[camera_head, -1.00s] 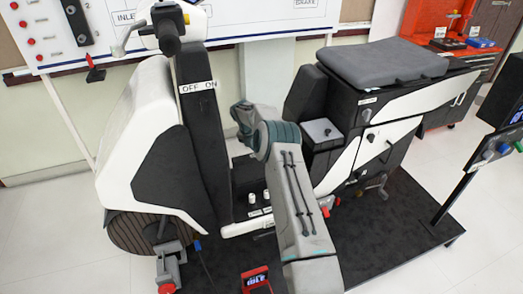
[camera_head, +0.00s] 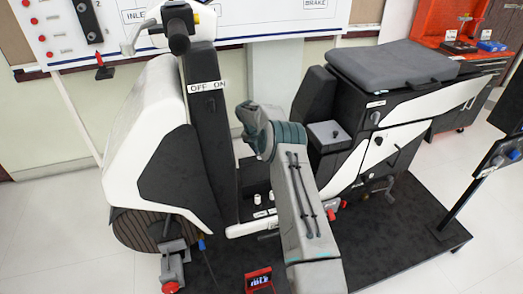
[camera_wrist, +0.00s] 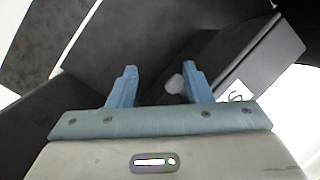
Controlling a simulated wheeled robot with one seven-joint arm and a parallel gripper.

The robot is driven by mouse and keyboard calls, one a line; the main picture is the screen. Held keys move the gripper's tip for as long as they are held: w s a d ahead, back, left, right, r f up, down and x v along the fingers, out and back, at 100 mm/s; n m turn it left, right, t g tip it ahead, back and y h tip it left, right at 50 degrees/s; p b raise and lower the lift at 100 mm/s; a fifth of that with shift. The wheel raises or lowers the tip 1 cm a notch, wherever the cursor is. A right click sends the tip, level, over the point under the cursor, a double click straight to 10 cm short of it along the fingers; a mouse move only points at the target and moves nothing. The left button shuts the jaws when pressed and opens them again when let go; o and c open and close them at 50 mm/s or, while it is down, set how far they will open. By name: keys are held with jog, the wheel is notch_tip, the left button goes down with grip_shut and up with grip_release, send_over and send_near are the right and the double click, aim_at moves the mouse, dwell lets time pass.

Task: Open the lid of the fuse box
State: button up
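My arm reaches up from the bottom of the head view, left of this box. My gripper's fingers are hidden there. In the wrist view my gripper (camera_wrist: 158,87) is open and empty, its two blue fingers apart. A dark box (camera_wrist: 262,62) with a partly seen white label lies to the right, apart from the fingers. A pale rounded knob (camera_wrist: 175,83) shows beyond the fingers.
The white and black front shield (camera_head: 150,135) with an OFF/ON column stands left of my arm. A grey seat (camera_head: 390,63) and side panels lie to the right. A small red-framed display (camera_head: 258,280) is low in front. A stand (camera_head: 490,165) is at far right.

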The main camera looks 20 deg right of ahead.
jog(key=v, duration=1.4)
jog(key=shift+p, duration=0.35)
jog(key=shift+f, duration=0.1)
